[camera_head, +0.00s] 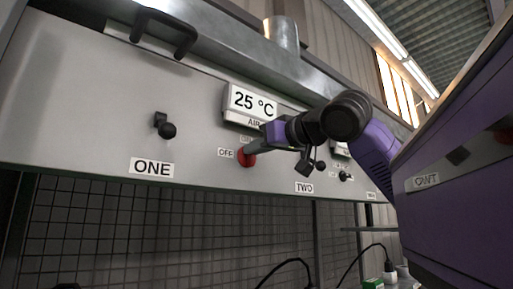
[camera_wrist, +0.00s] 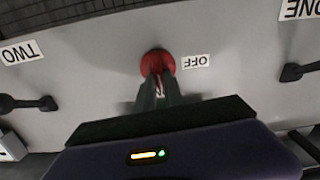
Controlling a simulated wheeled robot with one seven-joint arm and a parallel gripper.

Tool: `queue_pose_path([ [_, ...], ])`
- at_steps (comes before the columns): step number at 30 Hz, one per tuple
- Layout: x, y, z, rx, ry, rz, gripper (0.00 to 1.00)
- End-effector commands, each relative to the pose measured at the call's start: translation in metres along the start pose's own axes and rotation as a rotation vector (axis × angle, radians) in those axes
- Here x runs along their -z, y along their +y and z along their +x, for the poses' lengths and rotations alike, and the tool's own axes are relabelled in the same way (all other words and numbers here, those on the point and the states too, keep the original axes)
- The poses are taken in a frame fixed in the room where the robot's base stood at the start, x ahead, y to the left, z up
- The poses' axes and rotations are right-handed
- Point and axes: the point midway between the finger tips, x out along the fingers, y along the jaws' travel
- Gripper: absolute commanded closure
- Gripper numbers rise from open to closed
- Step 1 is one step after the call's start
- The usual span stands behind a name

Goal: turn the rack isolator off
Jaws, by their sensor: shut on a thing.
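The rack isolator is a red rotary knob (camera_head: 246,159) on the grey panel, below the temperature display. An OFF label (camera_head: 225,153) is at its left. In the wrist view, which is upside down, the red knob (camera_wrist: 157,60) is at top centre with the OFF label (camera_wrist: 196,62) to its right. My gripper (camera_head: 256,148) reaches in from the right, and its fingers (camera_wrist: 157,83) are shut on the knob's handle. The fingers hide most of the handle, so its exact angle is hard to tell. A label above the knob is mostly hidden behind my arm.
Another black lever (camera_head: 319,165) is near the TWO label (camera_head: 304,188), close to my gripper. A "25 °C AIR" display (camera_head: 252,104) is just above. A black handle (camera_head: 163,32) is at upper left.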

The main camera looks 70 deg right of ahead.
Motion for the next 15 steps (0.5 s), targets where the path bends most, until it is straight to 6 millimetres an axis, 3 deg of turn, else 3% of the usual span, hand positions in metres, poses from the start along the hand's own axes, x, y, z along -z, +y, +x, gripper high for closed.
queue_pose_path([
  [15,-0.0010,-0.0065,0.0003,0.003,-0.002,-0.440,1.00],
])
